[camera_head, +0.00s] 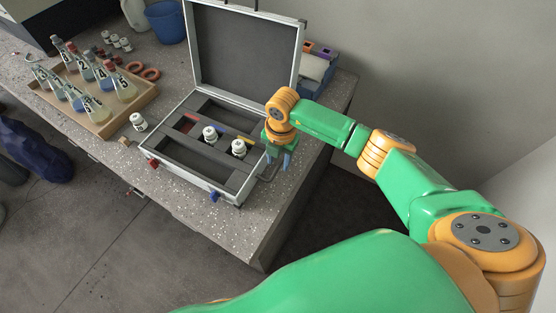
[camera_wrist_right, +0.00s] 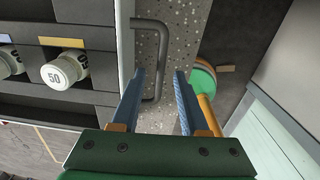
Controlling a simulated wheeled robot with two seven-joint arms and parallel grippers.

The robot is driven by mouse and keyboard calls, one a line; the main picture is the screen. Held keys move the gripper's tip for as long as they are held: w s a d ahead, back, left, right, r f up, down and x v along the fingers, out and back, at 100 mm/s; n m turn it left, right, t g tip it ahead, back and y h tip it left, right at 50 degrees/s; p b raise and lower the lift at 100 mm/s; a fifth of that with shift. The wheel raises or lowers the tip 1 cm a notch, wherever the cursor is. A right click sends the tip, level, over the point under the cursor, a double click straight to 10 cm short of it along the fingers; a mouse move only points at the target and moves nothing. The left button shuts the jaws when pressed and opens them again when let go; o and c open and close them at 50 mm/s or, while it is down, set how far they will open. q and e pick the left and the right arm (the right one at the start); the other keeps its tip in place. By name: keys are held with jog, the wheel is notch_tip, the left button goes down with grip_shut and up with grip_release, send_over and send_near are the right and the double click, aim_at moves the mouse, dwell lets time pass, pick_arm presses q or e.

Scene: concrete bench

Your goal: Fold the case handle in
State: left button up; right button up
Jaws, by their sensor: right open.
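The silver case (camera_head: 176,178) stands open on the bench with its lid (camera_head: 243,50) raised. Its grey handle (camera_head: 268,174) sticks out from the right side, over the bench top. In the right wrist view the handle (camera_wrist_right: 163,50) is a U-shaped bar extended away from the case wall (camera_wrist_right: 124,50). My right gripper (camera_head: 281,162) is at that side, fingers pointing down. In the wrist view the open gripper (camera_wrist_right: 158,73) has the handle's bar between its two blue fingers in the picture; I cannot tell whether they touch it. My left gripper is out of view.
Small white bottles (camera_head: 239,148) stand in the case's dark insert. A wooden tray (camera_head: 104,126) of labelled flasks, red rings (camera_head: 151,74) and a blue bucket (camera_head: 166,22) are to the left. A blue box (camera_head: 315,65) sits behind the lid. The bench's right edge is close to the handle.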

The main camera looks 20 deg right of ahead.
jog(key=shift+f, duration=0.5)
grip_shut()
